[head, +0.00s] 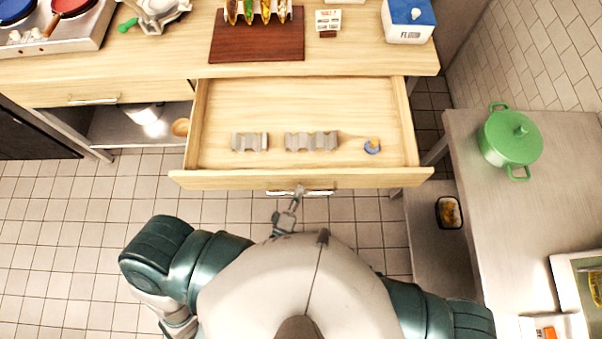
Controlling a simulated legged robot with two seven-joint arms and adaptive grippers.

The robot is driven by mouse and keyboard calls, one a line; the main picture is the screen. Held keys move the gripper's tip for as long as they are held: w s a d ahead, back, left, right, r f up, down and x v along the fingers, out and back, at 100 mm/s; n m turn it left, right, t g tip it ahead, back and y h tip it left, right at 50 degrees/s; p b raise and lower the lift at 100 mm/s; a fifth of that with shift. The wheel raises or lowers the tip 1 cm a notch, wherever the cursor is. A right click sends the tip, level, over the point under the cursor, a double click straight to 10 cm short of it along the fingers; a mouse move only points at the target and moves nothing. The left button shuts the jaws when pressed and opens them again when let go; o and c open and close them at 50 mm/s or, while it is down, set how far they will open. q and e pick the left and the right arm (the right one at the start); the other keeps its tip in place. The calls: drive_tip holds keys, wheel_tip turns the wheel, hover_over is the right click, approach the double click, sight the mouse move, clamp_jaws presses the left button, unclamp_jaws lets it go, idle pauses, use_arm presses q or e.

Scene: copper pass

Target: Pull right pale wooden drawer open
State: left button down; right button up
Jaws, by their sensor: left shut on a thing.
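The right pale wooden drawer (290,109) is pulled well out from under the counter. Its front panel (220,180) is closest to my body. My left gripper (299,191) is shut on the drawer's metal handle (318,192) at the middle of the front. Inside the drawer lie a small grey block (250,141), a longer grey notched piece (311,141) and a small blue and tan item (372,147). My right gripper is not in view; only its upper arm shows.
The left drawer (93,98) is closed. The counter (165,45) holds a dark red board (256,45), a blue-lidded box (408,22) and a stove (55,30). A green pot (510,139) stands on the right side table (480,240). Tiled floor (70,220) is free at left.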

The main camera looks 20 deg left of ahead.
use_arm(q)
drive_tip(key=shift+a+f, duration=0.25)
drive_tip(key=shift+a, duration=0.15)
drive_tip(key=c, duration=1.3)
unclamp_jaws()
drive_tip(key=shift+o, duration=0.5)
drive_tip(key=shift+a+r, duration=0.1)
drive_tip(key=shift+a, duration=0.2)
drive_tip(key=v, duration=0.7)
drive_tip(key=shift+s+a, duration=0.3)
drive_tip(key=shift+s, duration=0.05)
drive_tip(key=shift+d, duration=0.35)
